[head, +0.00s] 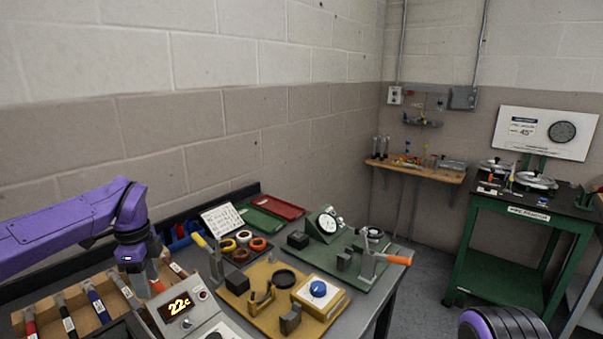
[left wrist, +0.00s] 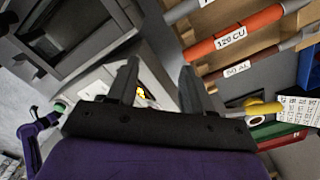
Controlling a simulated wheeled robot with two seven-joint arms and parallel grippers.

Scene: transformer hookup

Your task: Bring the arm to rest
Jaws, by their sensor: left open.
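My left arm (head: 60,238) is purple and comes in from the left in the head view, bent down at the wrist over the bench. The left gripper shows in the left wrist view (left wrist: 158,88), with its two dark fingers apart and nothing between them. Below and beyond the fingers is a grey box with a lit display (head: 180,306), which reads about 22c in the head view. A purple and black part of my right arm (head: 500,325) shows at the bottom right of the head view. The right gripper is out of the picture.
A rack of labelled cables (head: 95,300) lies close by the left wrist. A yellow board (head: 262,318) and a green board (head: 345,268) carry clamps and fixtures. Red (head: 281,206) and green (head: 259,219) trays sit behind. A green cart (head: 515,260) stands right, across open floor.

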